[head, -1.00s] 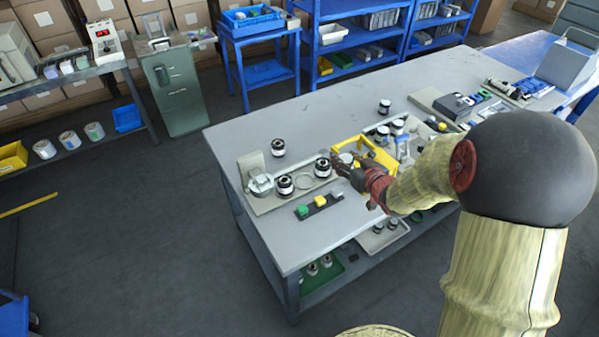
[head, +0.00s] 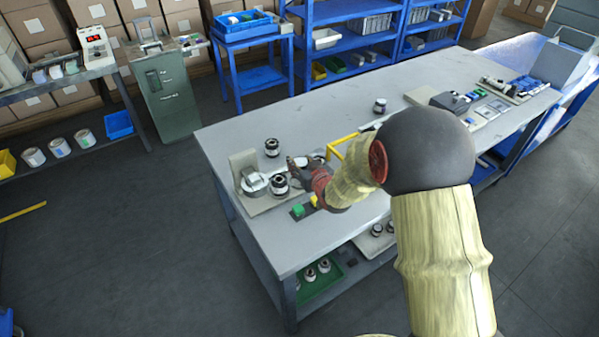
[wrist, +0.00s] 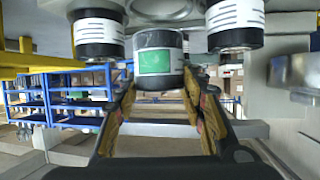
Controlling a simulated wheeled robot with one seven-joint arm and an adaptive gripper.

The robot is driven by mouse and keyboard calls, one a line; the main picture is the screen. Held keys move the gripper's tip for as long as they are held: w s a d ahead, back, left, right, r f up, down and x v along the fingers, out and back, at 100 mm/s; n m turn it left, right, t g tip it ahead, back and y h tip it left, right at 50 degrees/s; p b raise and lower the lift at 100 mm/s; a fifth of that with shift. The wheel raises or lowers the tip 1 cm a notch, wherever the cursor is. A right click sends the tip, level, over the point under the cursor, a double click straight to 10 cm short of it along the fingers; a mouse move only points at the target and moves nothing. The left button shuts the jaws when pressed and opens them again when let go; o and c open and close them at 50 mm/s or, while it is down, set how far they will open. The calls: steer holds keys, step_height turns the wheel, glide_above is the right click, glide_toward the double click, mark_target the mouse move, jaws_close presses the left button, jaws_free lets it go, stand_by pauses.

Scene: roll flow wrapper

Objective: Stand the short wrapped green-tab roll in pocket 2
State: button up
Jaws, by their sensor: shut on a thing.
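In the wrist view a short roll with a green tab (wrist: 157,60) sits between the tips of my gripper (wrist: 158,82), which is shut on it. Striped-label rolls with dark ends stand on both sides of it, one at the left (wrist: 97,36) and one at the right (wrist: 235,24). In the head view my gripper (head: 300,166) is over the left part of the bench, just right of a dark-and-white roll (head: 280,184) on the pale fixture plate (head: 262,207). My arm hides part of the plate. I cannot make out the pocket numbers.
Another roll (head: 272,147) stands behind the plate on the bench (head: 235,135). A silver round device (head: 254,183) is at the plate's left end. A yellow frame (head: 340,143) is behind my arm.

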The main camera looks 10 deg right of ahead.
steer(key=shift+w+a+f+b, duration=0.1)
steer(key=shift+f+b, duration=0.35)
steer(key=shift+f, duration=0.45)
steer(key=shift+w+a+f+b, duration=0.1)
steer(key=shift+f+b, duration=0.3)
steer(key=shift+f, duration=0.5)
steer(key=shift+f, duration=0.1)
steer(key=shift+f, duration=0.15)
steer(key=o, duration=1)
steer(key=shift+c, duration=0.2)
